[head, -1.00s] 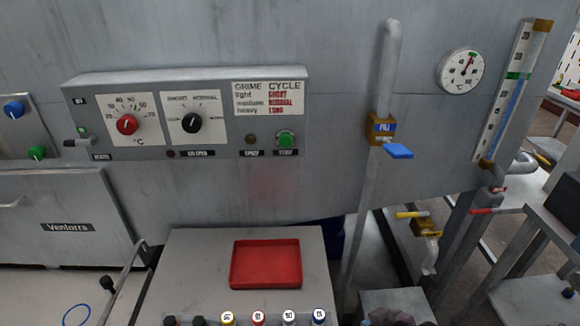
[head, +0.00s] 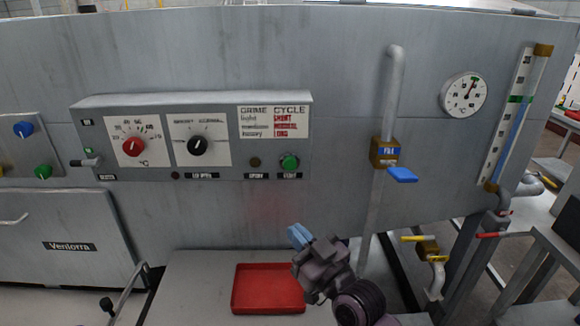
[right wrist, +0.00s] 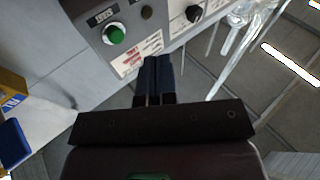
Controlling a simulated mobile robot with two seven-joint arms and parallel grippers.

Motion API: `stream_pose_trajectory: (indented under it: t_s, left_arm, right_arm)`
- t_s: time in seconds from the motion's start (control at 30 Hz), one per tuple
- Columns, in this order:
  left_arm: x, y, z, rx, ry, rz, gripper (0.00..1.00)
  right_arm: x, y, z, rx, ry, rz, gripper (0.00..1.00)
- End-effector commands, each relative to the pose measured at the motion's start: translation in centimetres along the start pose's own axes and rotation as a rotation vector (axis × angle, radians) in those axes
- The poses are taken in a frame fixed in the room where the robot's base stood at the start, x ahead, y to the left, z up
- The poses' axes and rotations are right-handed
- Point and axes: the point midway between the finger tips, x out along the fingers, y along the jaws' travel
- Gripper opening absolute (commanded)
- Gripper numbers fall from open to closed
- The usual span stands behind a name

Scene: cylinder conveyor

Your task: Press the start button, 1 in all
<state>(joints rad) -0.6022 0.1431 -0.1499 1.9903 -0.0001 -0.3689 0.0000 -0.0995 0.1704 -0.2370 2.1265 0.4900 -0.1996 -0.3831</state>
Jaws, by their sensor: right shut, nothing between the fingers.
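The green start button (head: 290,162) is at the right end of the grey control panel (head: 225,104), above a small label. It also shows in the right wrist view (right wrist: 114,33), up and left of the fingertips. My right gripper (head: 298,233) is below the button in the head view, apart from the panel, over the tray area. Its blue fingers (right wrist: 156,62) are shut together with nothing between them. My left gripper is not in view.
A red tray (head: 268,309) lies on the table below the panel. The fill valve (head: 385,152) with its blue lever stands right of the panel. A red knob (head: 133,147) and a black knob (head: 198,145) sit left of the button.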

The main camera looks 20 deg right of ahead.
Motion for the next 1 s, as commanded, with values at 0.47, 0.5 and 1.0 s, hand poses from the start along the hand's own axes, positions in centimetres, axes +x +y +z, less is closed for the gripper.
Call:
stream_pose_trajectory:
  t_s: [0.47,0.5,1.0]
  left_arm:
    - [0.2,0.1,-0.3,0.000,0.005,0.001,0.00]
    - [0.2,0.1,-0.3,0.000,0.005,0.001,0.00]
    - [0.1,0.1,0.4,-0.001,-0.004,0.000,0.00]
  right_arm:
    - [3.7,1.4,-5.7,0.014,0.382,0.098,0.00]
    - [3.8,1.4,-5.8,0.014,0.388,0.101,0.00]
    - [4.1,1.7,-5.7,0.015,0.394,0.104,0.00]
